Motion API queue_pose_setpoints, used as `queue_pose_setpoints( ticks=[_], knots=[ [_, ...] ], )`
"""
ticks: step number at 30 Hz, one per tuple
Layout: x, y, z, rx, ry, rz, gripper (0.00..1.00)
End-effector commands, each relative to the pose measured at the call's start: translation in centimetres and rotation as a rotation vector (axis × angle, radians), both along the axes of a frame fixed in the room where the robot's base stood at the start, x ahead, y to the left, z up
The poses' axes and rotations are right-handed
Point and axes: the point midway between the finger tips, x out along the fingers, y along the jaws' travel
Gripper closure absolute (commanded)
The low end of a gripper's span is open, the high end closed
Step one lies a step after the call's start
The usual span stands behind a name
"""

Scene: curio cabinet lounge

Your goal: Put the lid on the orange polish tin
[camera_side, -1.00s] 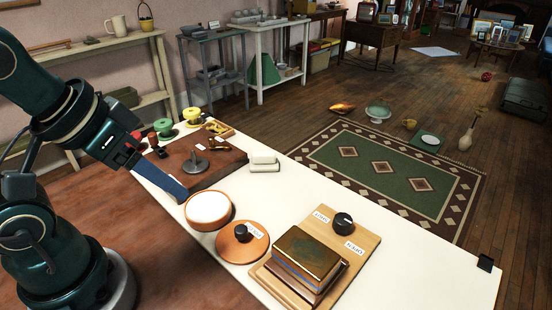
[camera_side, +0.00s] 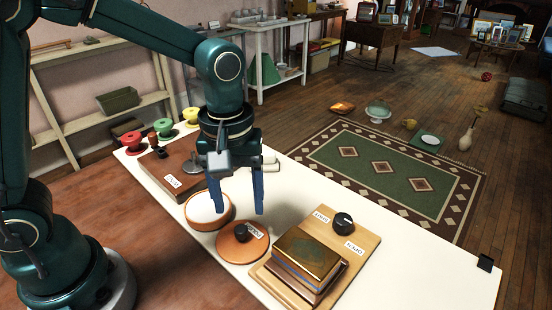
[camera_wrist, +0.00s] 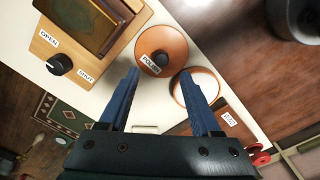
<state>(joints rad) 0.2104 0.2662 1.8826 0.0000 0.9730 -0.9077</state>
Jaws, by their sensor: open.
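The orange polish tin (camera_side: 203,222) stands open on the white table, with a pale fill inside. It also shows in the wrist view (camera_wrist: 205,82). The orange lid (camera_side: 234,251), with a black knob and a "POLISH" label, lies flat on the table beside the tin, toward the brass-topped box. It also shows in the wrist view (camera_wrist: 170,43). My gripper (camera_side: 238,205) points down with its blue fingers apart and nothing between them. It hangs above the tin and lid. In the wrist view the fingertips (camera_wrist: 160,78) appear just short of the lid, and one finger overlaps the tin.
A brass-topped box (camera_side: 308,258) sits on a wooden board with a black knob (camera_side: 343,220) right of the lid. A brown board (camera_side: 165,176), a pale block and several coloured spools stand at the far left end. The table's right end is mostly clear.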

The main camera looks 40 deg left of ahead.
Motion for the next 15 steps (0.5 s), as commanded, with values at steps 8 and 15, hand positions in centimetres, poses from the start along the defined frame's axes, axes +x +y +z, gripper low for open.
queue_pose_setpoints(
  ticks=[8, 15],
  knots=[
    [-0.4, -0.2, -2.9, 0.006, 0.026, -0.012, 0.35],
    [-0.3, -0.2, -5.3, 0.004, 0.022, -0.011, 0.35]
  ],
)
